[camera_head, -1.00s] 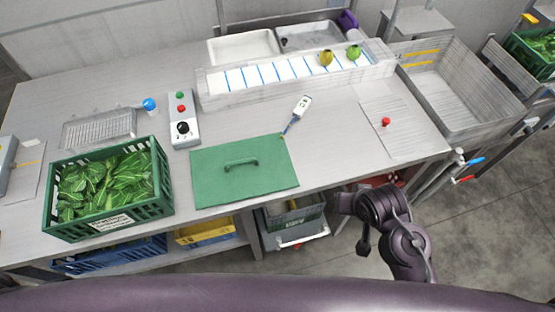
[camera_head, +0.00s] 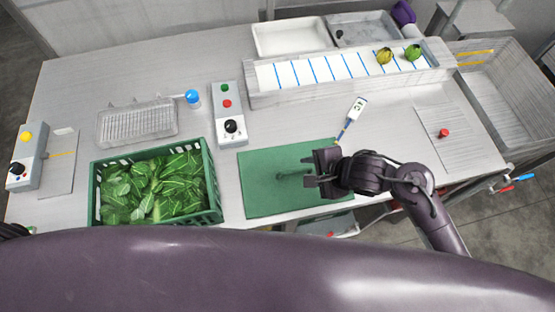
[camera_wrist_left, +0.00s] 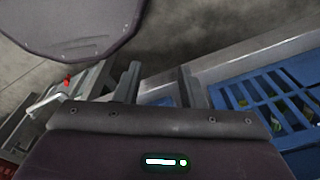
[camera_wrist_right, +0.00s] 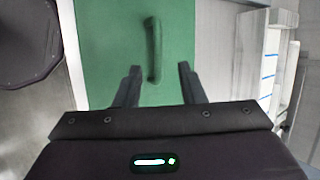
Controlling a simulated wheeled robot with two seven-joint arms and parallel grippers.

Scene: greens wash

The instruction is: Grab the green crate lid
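The green crate lid (camera_head: 262,190) lies flat on the steel table, right of the green crate of leaves (camera_head: 156,187). Its raised handle (camera_wrist_right: 153,50) shows in the right wrist view, just ahead of my right gripper. My right gripper (camera_wrist_right: 156,82) is open, its two fingers apart on either side of the handle's near end. In the head view my right gripper (camera_head: 310,168) hangs over the lid's right part and hides some of it. My left gripper (camera_wrist_left: 160,82) is open and empty; its view shows the floor and a blue crate (camera_wrist_left: 262,95).
A thermometer-like probe (camera_head: 352,115) lies just behind the lid. A control box with buttons (camera_head: 230,118) stands behind the lid's left side. A long marked channel (camera_head: 300,85) runs along the back, with a steel sink (camera_head: 490,95) at right.

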